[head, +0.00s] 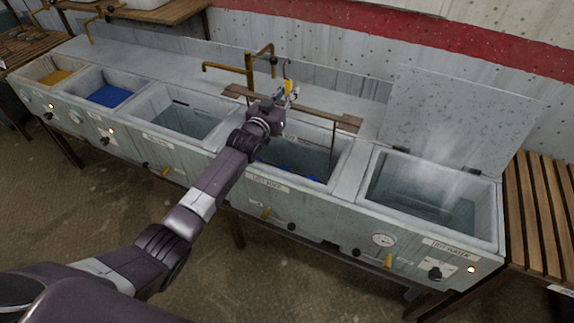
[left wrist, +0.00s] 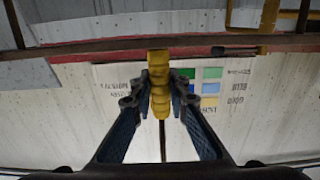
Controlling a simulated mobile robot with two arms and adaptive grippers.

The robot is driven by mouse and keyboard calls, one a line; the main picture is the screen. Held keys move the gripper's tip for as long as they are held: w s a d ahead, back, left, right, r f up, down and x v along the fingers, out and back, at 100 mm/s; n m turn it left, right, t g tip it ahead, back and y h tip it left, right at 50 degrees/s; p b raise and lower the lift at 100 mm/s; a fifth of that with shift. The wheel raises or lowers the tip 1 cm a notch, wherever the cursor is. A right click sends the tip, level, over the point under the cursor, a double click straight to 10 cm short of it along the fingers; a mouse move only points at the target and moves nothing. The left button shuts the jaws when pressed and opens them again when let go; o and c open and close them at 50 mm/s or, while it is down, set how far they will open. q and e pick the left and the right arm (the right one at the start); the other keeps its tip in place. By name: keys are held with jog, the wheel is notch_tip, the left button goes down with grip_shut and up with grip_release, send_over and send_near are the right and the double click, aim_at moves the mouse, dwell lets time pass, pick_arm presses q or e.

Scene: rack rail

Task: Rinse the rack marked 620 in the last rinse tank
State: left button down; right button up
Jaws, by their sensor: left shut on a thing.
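My left gripper (head: 282,99) is shut on the yellow grip (head: 291,86) at the top of a rack with a brown crossbar (head: 340,121). In the left wrist view the yellow grip (left wrist: 158,70) sits between both fingers. The bar is above the tank with the lower label that seems to read last rinse (head: 268,185), and a thin rod runs down from it into that tank (head: 338,165). Blue pieces (head: 312,179) show low in the tank, partly hidden by my arm. I cannot read a number on the rack. My right gripper is not in view.
Right of this tank is a steaming hot water tank (head: 372,190) with its lid (head: 455,110) raised. Left are a clear tank (head: 150,112), a blue one (head: 108,95) and a yellow one (head: 57,77). A brass tap (head: 248,70) stands behind. A slatted bench (head: 545,200) is at right.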

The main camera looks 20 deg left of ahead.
pick_arm(q)
jog(key=shift+f+b, duration=0.35)
jog(key=shift+f, duration=0.4)
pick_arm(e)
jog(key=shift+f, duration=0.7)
pick_arm(q)
jog(key=shift+r, duration=0.1)
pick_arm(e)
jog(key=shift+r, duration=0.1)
pick_arm(q)
jog(key=shift+s+p, duration=0.3)
jog(key=shift+p, duration=0.2)
jog(key=shift+s+a+p, duration=0.15)
jog(key=shift+s+p, duration=0.2)
jog(key=shift+s, duration=0.15)
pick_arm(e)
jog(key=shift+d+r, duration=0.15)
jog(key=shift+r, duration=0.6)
pick_arm(q)
jog(key=shift+w, duration=0.1)
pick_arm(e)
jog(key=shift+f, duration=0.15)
